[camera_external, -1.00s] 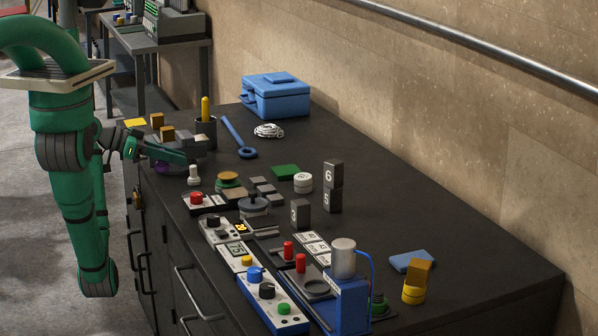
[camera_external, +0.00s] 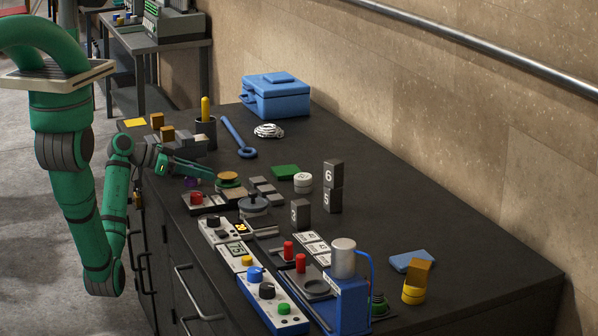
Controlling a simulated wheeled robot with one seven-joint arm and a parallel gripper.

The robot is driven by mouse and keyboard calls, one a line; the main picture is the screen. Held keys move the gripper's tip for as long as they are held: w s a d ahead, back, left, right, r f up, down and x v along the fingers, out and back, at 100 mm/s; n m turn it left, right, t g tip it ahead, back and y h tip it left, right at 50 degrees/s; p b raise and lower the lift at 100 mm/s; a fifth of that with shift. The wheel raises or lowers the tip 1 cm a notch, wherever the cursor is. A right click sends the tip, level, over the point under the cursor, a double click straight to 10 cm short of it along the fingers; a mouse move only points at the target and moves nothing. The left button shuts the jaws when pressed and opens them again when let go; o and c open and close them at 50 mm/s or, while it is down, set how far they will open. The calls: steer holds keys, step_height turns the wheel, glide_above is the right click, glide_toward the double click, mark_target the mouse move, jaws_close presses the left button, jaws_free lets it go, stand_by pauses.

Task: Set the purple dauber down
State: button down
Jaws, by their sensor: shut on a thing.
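My gripper (camera_external: 198,171) reaches over the left edge of the dark worktop, its green fingers pointing right. It is shut on the purple dauber (camera_external: 191,181). Only a small purple part of the dauber shows, just below the fingers; the rest is hidden by them. I cannot tell whether its underside touches the worktop.
A control box with a red button (camera_external: 197,197) is just in front of the gripper. A gold-topped round piece (camera_external: 228,178) is close to its right. A dark cup with a yellow stick (camera_external: 206,130) stands behind.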

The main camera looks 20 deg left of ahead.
steer(key=shift+w+f, duration=0.15)
steer(key=shift+f, duration=1.55)
steer(key=shift+f, duration=0.15)
steer(key=c, duration=1.6)
jaws_free()
steer(key=shift+c, duration=0.2)
steer(key=shift+a+r, duration=0.15)
steer(key=shift+r, duration=0.1)
steer(key=v, duration=1.1)
steer(key=shift+s+a+r, duration=0.15)
steer(key=shift+s+a, duration=0.1)
